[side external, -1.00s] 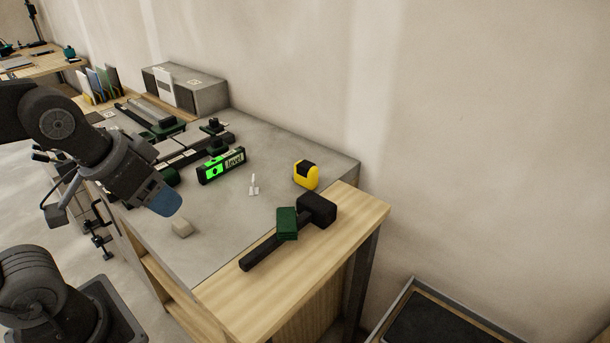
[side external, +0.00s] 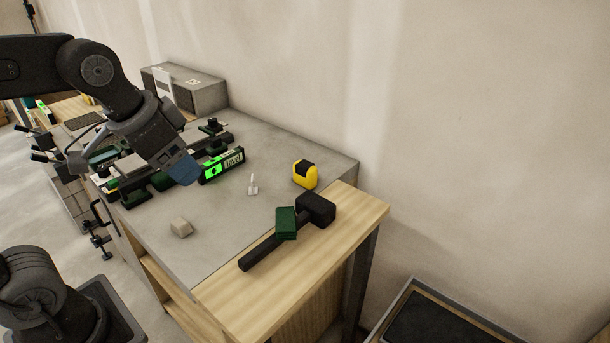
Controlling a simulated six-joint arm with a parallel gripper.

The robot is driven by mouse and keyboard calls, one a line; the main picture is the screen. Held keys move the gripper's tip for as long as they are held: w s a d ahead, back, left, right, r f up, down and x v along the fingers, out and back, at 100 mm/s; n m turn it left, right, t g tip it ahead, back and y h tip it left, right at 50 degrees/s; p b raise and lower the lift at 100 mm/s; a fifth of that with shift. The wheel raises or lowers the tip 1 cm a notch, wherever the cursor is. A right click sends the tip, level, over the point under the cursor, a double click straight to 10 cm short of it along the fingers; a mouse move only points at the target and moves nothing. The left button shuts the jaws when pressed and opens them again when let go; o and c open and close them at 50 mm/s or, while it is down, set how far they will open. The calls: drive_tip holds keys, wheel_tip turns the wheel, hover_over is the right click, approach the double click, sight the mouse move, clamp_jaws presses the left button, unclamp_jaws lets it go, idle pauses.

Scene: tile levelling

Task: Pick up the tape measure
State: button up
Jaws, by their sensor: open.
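The tape measure (side external: 304,175), yellow with a black top, sits on the grey worktop near its far right edge, close to the wall. My gripper (side external: 184,172) has blue fingertips and hangs over the worktop, well to the left of the tape measure. It is apart from the tape measure and nothing shows between its fingers. The gap between the fingers is hard to see from this side.
A green level (side external: 222,166) stands right beside my gripper in the picture. A small white piece (side external: 253,185) lies between it and the tape measure. A black mallet (side external: 316,208) with a green block (side external: 286,223) lies in front. A beige block (side external: 181,228) sits at left.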

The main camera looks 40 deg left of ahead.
drive_tip(key=w+r+m+g, duration=0.2)
drive_tip(key=w+r+m, duration=0.15)
drive_tip(key=w, duration=0.75)
drive_tip(key=m+g, duration=0.3)
drive_tip(key=m, duration=0.9)
hover_over(305, 175)
drive_tip(key=w+a, duration=0.1)
wheel_tip(305, 175, down, 14)
drive_tip(key=shift+w+a+f, duration=0.1)
drive_tip(key=shift+w+f, duration=0.1)
wheel_tip(305, 175, down, 8)
drive_tip(key=shift+f, duration=0.15)
drive_tip(key=shift+w+a+f, duration=0.1)
drive_tip(key=shift+f, duration=1.2)
drive_tip(key=shift+w+a+f, duration=0.1)
drive_tip(key=shift+f, duration=1.2)
drive_tip(key=shift+c, duration=0.5)
